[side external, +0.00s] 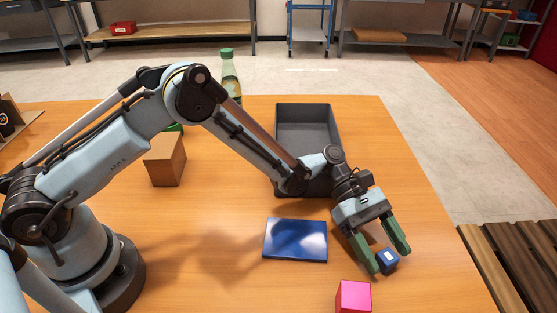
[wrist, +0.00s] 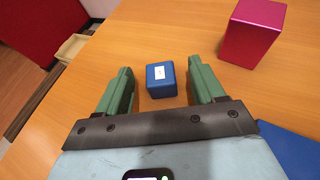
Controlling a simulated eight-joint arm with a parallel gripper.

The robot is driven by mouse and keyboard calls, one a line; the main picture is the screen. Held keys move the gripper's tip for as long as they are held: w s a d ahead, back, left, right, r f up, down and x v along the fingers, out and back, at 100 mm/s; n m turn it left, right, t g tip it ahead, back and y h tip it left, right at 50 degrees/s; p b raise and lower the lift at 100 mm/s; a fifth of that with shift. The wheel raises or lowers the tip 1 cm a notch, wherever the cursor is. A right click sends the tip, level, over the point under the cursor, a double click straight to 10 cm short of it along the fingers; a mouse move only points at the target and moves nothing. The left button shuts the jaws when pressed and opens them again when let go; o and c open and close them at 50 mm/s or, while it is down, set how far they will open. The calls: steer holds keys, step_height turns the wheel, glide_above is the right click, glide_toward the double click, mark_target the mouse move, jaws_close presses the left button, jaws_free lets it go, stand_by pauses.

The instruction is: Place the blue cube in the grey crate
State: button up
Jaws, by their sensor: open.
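The blue cube (side external: 387,260) is small, with a white label on one face, and sits on the table to the right of the dark blue flat slab. In the wrist view the blue cube (wrist: 161,80) lies between the two green fingers, with a gap to each. My gripper (side external: 390,261) is open and points down at the cube; it also shows in the wrist view (wrist: 161,77). The grey crate (side external: 329,125) stands at the back of the table, behind my forearm, which hides part of it. The visible part of its inside looks empty.
A pink block (side external: 354,297) stands near the front edge, close to the cube. The dark blue slab (side external: 295,240) lies left of my gripper. A brown box (side external: 165,160) and a green-capped bottle (side external: 230,75) stand farther back. The table's right edge is near the cube.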

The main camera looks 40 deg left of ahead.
steer(key=shift+v, duration=1)
steer(key=a+r+m+t+y, duration=0.2)
steer(key=a+r+t+y, duration=0.3)
steer(key=r, duration=0.6)
steer(key=s+a+r+m+t+y, duration=0.1)
steer(key=s+a+m+t+y, duration=0.2)
steer(key=a, duration=0.9)
steer(key=s+a+r+m+t+y, duration=0.1)
steer(key=s+a+m+t+y, duration=0.2)
steer(key=s+a+m, duration=0.4)
steer(key=a+m+y, duration=0.1)
steer(key=a, duration=0.4)
steer(key=shift+a+m, duration=0.3)
steer(key=shift+a, duration=0.05)
steer(key=shift+s+a+f+m+t+y, duration=0.1)
steer(key=shift+s+a+m+t+y, duration=0.2)
steer(key=shift+s+a+y, duration=0.15)
steer(key=shift+c, duration=0.4)
steer(key=shift+w, duration=0.1)
